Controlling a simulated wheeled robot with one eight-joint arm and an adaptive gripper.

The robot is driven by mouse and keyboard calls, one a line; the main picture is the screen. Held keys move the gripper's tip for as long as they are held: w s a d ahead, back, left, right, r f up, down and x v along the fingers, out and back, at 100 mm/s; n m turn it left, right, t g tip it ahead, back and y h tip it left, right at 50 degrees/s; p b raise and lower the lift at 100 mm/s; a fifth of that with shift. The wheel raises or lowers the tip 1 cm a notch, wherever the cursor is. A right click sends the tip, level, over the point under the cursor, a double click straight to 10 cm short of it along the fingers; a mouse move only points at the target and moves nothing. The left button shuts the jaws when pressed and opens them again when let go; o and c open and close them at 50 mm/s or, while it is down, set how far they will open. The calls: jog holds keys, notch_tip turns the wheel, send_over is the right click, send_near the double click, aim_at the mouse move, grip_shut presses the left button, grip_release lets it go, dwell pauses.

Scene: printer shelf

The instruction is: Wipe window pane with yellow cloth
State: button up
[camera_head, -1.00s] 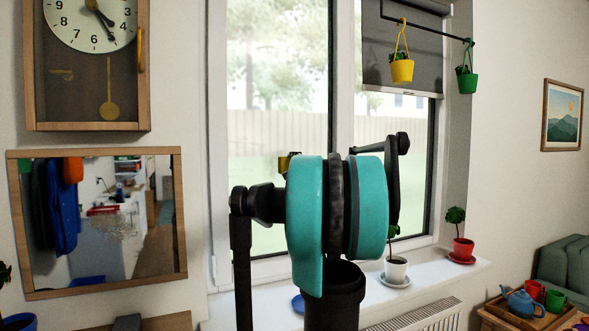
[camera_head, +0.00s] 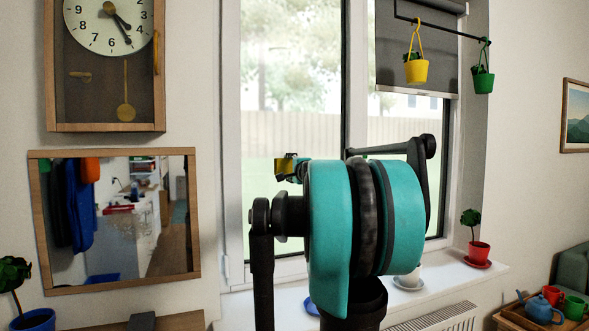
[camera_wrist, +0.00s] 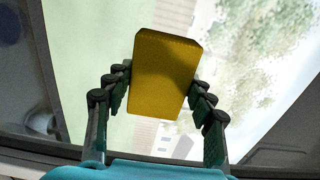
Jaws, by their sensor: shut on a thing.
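The yellow cloth (camera_wrist: 165,75) looks like a thick block in the wrist view, held between the fingers of my gripper (camera_wrist: 160,88). In the head view a small yellow part of the cloth (camera_head: 281,166) shows left of my arm, in front of the window, beside my gripper (camera_head: 293,168). The window pane (camera_head: 290,105) is the tall left glass, with a fence and trees beyond. The pane also fills much of the wrist view (camera_wrist: 85,60). My arm hides the pane's lower right. I cannot tell whether the cloth touches the glass.
A yellow hanging pot (camera_head: 416,71) and a green one (camera_head: 483,80) hang from a rod at upper right. A red pot (camera_head: 478,251) and a partly hidden white pot stand on the sill (camera_head: 440,275). A clock (camera_head: 106,60) and mirror (camera_head: 115,220) hang at left.

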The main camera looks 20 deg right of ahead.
aim_at(279, 162)
jog(key=shift+a, duration=2)
jog(key=shift+w+r, duration=0.1)
jog(key=shift+r, duration=1)
jog(key=d, duration=1.1)
jog(key=shift+f, duration=0.1)
jog(key=s, duration=0.6)
jog(key=shift+s, duration=0.15)
jog(key=s, duration=0.3)
